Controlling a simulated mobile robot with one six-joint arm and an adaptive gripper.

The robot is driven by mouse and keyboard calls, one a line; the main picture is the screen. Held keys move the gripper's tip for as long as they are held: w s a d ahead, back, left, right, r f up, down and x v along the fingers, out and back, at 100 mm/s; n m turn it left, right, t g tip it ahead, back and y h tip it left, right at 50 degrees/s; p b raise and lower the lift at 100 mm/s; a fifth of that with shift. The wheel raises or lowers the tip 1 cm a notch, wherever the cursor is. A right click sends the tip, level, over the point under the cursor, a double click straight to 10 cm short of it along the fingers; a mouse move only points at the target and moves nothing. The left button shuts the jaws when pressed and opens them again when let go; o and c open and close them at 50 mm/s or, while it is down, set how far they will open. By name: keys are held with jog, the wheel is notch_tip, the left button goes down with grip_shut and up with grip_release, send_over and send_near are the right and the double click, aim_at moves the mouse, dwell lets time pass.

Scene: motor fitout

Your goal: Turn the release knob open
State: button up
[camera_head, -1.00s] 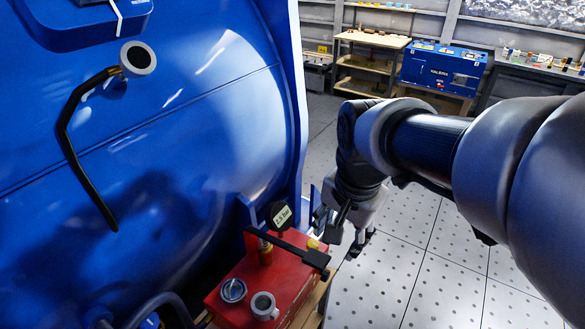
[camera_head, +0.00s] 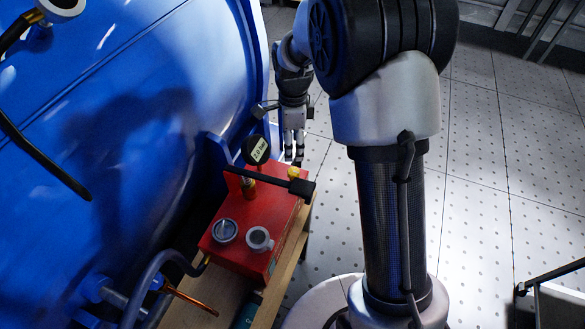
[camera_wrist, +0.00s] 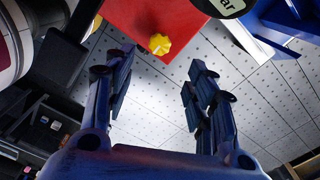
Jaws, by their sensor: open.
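A yellow lobed knob (camera_head: 293,172) sits on the far right part of the red box (camera_head: 232,256), beside the black lever bar (camera_head: 270,181). I take it to be the release knob. In the wrist view the yellow knob (camera_wrist: 159,44) shows a pale line on its face, near the edge of the red box (camera_wrist: 150,18). My gripper (camera_head: 294,148) points down just beyond the knob. In the wrist view my gripper (camera_wrist: 158,78) is open and empty, with the knob ahead of the gap between its fingers and apart from them.
A black gauge (camera_head: 256,149) with a white label and two round fittings (camera_head: 225,230) (camera_head: 259,239) stand on the red box. The big blue tank (camera_head: 110,150) rises close on the left. A wooden bench (camera_head: 195,300) carries the box. Dotted floor (camera_head: 480,230) is open on the right.

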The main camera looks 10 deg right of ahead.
aim_at(293, 171)
notch_tip(293, 171, down, 12)
jog(key=b, duration=0.3)
jog(key=shift+r, duration=0.25)
jog(key=shift+c, duration=0.2)
jog(key=c, duration=1)
